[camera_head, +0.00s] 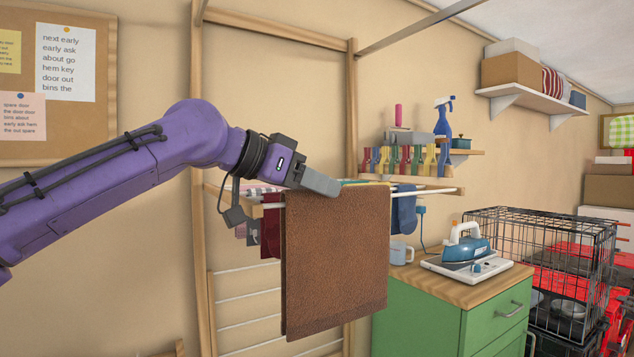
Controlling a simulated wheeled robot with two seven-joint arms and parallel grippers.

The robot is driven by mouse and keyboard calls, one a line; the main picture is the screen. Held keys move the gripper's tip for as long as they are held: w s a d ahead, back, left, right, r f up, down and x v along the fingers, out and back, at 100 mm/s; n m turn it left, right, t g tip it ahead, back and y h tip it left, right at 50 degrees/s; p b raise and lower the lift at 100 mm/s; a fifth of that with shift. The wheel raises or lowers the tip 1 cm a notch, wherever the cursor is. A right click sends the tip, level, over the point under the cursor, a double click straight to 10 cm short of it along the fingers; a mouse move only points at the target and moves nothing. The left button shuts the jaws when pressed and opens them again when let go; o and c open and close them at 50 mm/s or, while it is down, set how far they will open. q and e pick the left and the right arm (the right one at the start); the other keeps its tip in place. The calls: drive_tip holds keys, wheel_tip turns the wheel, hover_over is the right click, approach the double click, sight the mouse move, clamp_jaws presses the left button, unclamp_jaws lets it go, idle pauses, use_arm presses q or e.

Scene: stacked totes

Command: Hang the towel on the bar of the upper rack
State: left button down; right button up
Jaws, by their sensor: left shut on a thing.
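The brown towel (335,262) hangs down in front of the upper rack, its broad face toward me. My left gripper (320,183) is shut on the towel's top edge near its left corner. The upper rack has a white bar (440,191) that shows to the right of the towel and a wooden frame (352,120) against the wall. The towel hides the middle of the bar, and I cannot tell whether it lies over the bar or only in front of it. My right gripper is not in view.
Other cloths hang on the rack, including a dark red one (271,238) and a blue sock (404,212). A green cabinet (425,318) with an iron (466,247) stands close on the right. A black wire cage (545,235) is beyond it. A shelf (460,153) holds a spray bottle.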

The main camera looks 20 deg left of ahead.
use_arm(q)
drive_tip(key=shift+f, duration=0.4)
drive_tip(key=c, duration=0.7)
unclamp_jaws()
